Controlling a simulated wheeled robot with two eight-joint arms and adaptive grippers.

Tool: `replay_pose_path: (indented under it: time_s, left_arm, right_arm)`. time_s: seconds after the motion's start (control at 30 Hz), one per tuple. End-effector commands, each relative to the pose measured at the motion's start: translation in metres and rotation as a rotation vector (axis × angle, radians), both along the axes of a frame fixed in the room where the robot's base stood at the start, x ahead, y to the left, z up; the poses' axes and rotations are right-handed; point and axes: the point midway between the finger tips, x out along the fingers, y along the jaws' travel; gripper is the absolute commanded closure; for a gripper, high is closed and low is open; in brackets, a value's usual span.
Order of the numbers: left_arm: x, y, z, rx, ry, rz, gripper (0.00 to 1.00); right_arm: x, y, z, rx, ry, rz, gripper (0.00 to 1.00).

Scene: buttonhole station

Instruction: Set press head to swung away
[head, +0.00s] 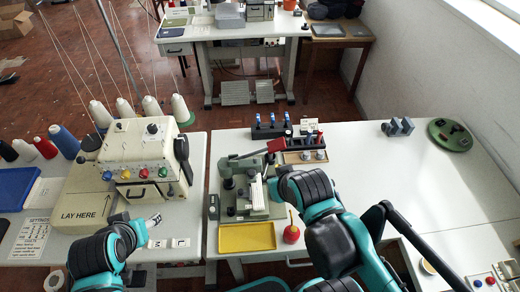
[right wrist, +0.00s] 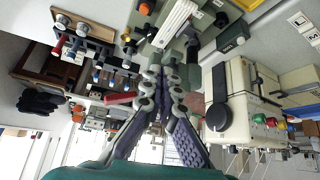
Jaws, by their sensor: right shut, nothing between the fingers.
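The green press (head: 243,186) stands on the white table at the middle of the head view. A lever with a dark red grip (head: 277,145) reaches from its top toward the back right. A light ribbed block shows on the press in the right wrist view (right wrist: 178,22). My right gripper (head: 272,182) is at the right side of the press, shut and empty; its fingertips meet in the right wrist view (right wrist: 163,72). I cannot tell whether it touches the press. The red grip is left of the fingers there (right wrist: 119,98). My left gripper (head: 146,226) is low at the left, its opening unclear.
The cream sewing machine (head: 142,160) with coloured knobs is left of the press. A yellow tray (head: 246,237) and a red oiler (head: 291,234) lie in front. A rack of blue-topped tools (head: 272,128) stands behind. The table to the right (head: 385,170) is mostly clear.

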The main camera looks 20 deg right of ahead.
Motion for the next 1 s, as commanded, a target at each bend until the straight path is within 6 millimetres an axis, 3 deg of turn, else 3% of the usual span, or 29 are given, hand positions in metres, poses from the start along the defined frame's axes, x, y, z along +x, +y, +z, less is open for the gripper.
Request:
replay_pose_path:
  time_s: [0.17, 0.37, 0.67, 1.0]
  left_arm:
    - [0.0, 0.0, 0.0, 0.0, 0.0, 0.0, 0.46]
    - [0.0, 0.0, 0.005, 0.0, 0.0, 0.0, 0.46]
    - [0.0, 0.0, 0.036, 0.0, 0.0, 0.0, 0.46]
    - [0.0, 0.0, 0.062, 0.0, 0.0, 0.0, 0.46]
  right_arm:
    - [0.0, 0.0, 0.0, 0.0, 0.0, 0.0, 1.0]
    - [0.006, 0.002, 0.007, -0.002, 0.03, 0.007, 0.56]
    - [0.054, 0.015, 0.031, -0.019, 0.297, 0.065, 0.56]
    - [0.102, 0.031, 0.016, -0.041, 0.577, 0.127, 0.56]
